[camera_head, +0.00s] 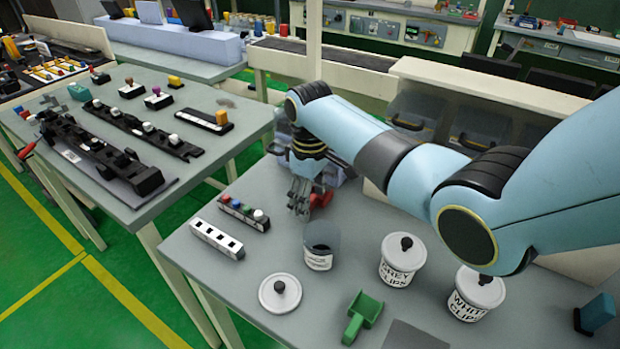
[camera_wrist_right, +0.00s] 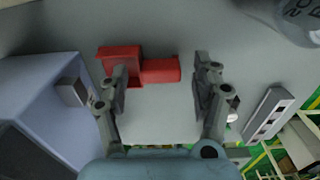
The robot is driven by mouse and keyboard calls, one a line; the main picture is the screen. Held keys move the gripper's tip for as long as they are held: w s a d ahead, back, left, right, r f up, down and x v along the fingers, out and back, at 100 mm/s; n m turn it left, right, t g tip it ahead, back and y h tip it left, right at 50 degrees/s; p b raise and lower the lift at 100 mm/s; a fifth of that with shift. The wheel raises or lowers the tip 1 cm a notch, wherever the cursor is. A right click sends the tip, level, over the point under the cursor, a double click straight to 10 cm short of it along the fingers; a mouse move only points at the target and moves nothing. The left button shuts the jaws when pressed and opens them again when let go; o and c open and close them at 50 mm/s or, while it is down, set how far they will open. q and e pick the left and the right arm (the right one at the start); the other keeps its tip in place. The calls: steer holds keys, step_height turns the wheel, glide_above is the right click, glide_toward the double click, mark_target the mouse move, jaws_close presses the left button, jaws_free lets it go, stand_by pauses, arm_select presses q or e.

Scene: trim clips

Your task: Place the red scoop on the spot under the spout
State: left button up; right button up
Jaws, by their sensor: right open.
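The red scoop (camera_head: 323,195) lies on the grey table, partly hidden behind my right gripper (camera_head: 299,203) in the head view. In the right wrist view the red scoop (camera_wrist_right: 160,70) shows its bowl to the left and its handle to the right. My right gripper (camera_wrist_right: 161,78) is open, with its fingers apart over the scoop; I cannot tell whether they touch it. A pale blue-grey dispenser body (camera_wrist_right: 42,75) stands close beside, with a small grey block (camera_wrist_right: 73,92) on its side that may be the spout. My left gripper is not in view.
A green scoop (camera_head: 362,314), a dark open cup (camera_head: 321,240), a round lid (camera_head: 280,292) and tubs labelled grey clips (camera_head: 402,270) and white clips (camera_head: 470,303) stand nearer.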

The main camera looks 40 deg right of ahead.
step_height(320, 180, up, 11)
stand_by(0.3)
stand_by(0.5)
